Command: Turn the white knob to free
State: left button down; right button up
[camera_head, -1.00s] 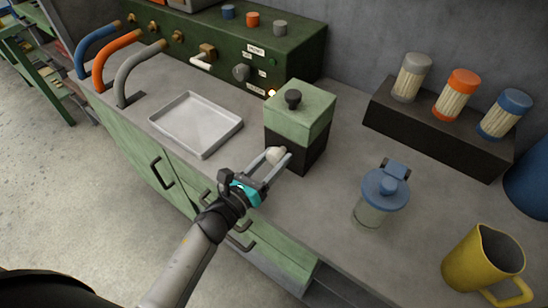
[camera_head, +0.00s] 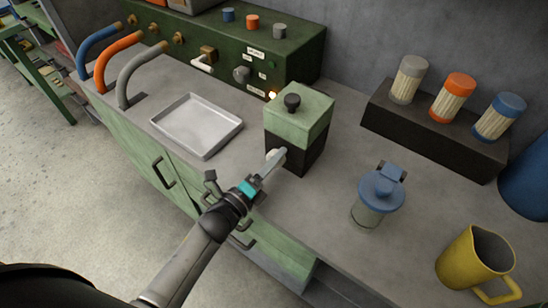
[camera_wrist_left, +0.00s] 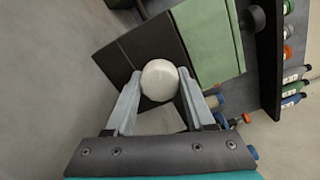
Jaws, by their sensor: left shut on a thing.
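The white knob (camera_wrist_left: 160,80) is on the front of a box with a pale green top (camera_head: 302,104) and a black lower part (camera_head: 310,152). In the head view the knob (camera_head: 276,154) is mostly hidden by the gripper. My left gripper (camera_head: 272,162) is shut on the knob, with one finger on each side of it, as the left wrist view (camera_wrist_left: 159,88) shows. The gripper looks rolled to one side relative to the box. A black round knob (camera_head: 292,101) sits on the box's lid. My right gripper is not in view.
A metal tray (camera_head: 197,124) lies left of the box. A blue-lidded jar (camera_head: 378,198) and a yellow jug (camera_head: 474,262) stand to the right. A dark rack (camera_head: 432,128) holds three capped rolls behind. A green control panel (camera_head: 225,45) is at the back.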

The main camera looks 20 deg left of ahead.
pick_arm(q)
jog(key=n+p, duration=0.1)
jog(key=n, duration=0.4)
jog(key=shift+n+p, duration=0.3)
jog(key=n+p, duration=0.1)
jog(key=n, duration=0.4)
jog(key=n+p, duration=0.1)
jog(key=n, duration=0.4)
jog(key=shift+n+p, duration=0.3)
jog(key=shift+n, duration=0.1)
jog(key=n, duration=0.4)
jog(key=shift+n, duration=0.4)
jog(key=shift+c, duration=1.2)
grip_release()
jog(key=shift+s, duration=0.1)
